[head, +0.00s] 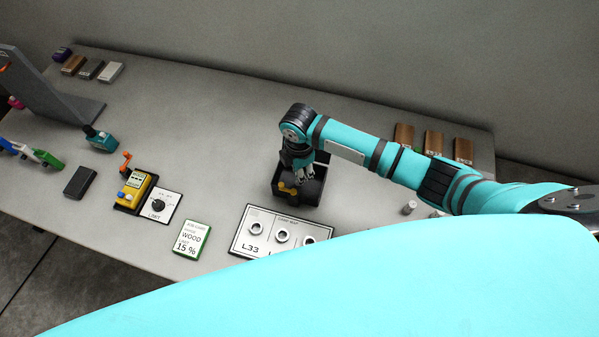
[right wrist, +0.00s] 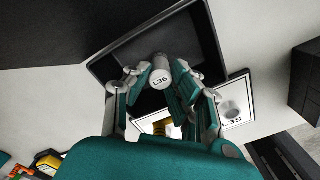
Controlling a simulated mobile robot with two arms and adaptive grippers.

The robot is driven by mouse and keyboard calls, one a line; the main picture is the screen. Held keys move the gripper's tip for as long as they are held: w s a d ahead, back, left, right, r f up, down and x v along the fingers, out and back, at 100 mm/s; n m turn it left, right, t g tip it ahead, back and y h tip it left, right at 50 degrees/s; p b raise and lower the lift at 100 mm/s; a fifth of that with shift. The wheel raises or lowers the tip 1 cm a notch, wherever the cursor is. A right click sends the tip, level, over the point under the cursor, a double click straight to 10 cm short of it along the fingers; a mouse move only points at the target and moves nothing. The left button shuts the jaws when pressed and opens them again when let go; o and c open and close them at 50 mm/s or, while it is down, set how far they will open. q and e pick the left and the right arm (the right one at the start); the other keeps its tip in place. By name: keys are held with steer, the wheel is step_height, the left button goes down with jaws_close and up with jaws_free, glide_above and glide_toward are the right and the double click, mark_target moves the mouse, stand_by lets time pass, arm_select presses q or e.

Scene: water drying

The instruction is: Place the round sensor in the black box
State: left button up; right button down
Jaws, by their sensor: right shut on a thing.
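The round sensor (right wrist: 160,72) is a small pale grey cylinder marked "L36" on its end. In the right wrist view it sits between the fingertips of my right gripper (right wrist: 161,78), which is shut on it. The open black box (right wrist: 205,40) lies behind the sensor in that view. In the head view my right gripper (head: 298,172) is over the black box (head: 313,192), and the fingers hide part of it. The sensor cannot be made out in the head view. My left gripper is not in view.
A white panel (head: 240,240) with round sockets, one marked "L33", lies in front of the box. A yellow piece (head: 287,188) shows at the box's front. Another grey cylinder (head: 409,207) stands to the right.

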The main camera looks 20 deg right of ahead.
step_height(320, 180, down, 2)
steer(key=shift+f, duration=0.2)
steer(key=c, duration=1.1)
jaws_free()
steer(key=shift+c, duration=0.2)
steer(key=shift+r, duration=0.3)
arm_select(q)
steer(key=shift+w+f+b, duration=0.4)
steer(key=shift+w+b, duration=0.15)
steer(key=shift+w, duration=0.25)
arm_select(e)
step_height(320, 180, up, 12)
steer(key=shift+f, duration=0.15)
steer(key=shift+w, duration=0.1)
